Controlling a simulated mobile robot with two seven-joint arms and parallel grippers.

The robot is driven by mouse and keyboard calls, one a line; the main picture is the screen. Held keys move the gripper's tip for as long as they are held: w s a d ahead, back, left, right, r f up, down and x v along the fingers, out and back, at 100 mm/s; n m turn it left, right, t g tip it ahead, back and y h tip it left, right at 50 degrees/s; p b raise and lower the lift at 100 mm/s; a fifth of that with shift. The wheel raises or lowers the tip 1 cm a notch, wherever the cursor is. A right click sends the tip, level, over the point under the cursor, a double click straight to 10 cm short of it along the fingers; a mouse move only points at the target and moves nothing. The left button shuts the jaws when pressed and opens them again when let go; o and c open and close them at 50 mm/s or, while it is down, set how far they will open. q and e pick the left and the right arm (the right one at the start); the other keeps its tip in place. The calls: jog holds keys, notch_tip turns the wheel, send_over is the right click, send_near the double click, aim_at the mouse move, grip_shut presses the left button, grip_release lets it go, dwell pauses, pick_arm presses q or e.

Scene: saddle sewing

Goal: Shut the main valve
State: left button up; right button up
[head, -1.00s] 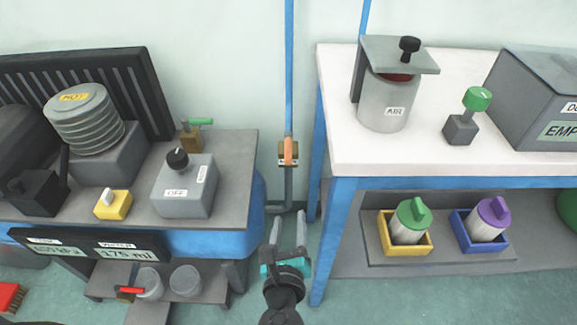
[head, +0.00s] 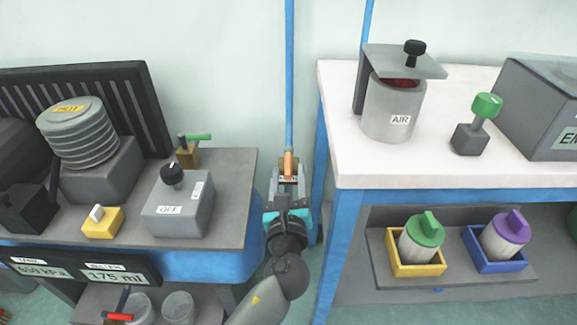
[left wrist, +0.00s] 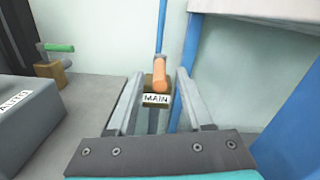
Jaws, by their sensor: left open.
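The main valve is a brass body with an orange handle (head: 288,161) on the blue vertical pipe between the two benches. In the left wrist view its handle (left wrist: 160,74) stands in line with the pipe, above the white MAIN label (left wrist: 156,99). My left gripper (head: 288,174) is open in front of the valve. In the left wrist view the handle shows between its two fingertips (left wrist: 159,82). I cannot tell whether either finger touches it. My right gripper is not in view.
Left of the pipe, a grey bench (head: 232,205) holds a green-handled valve (head: 188,152) and a grey OFF box (head: 178,208). Right of it stands a white-topped table (head: 440,172) with a blue leg (head: 334,245) close to my arm. The gap between them is narrow.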

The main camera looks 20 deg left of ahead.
aim_at(289, 154)
pick_arm(q)
jog(key=shift+b+x, duration=0.4)
jog(key=shift+x, duration=1.65)
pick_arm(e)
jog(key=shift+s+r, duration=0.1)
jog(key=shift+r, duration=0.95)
pick_arm(q)
grip_shut()
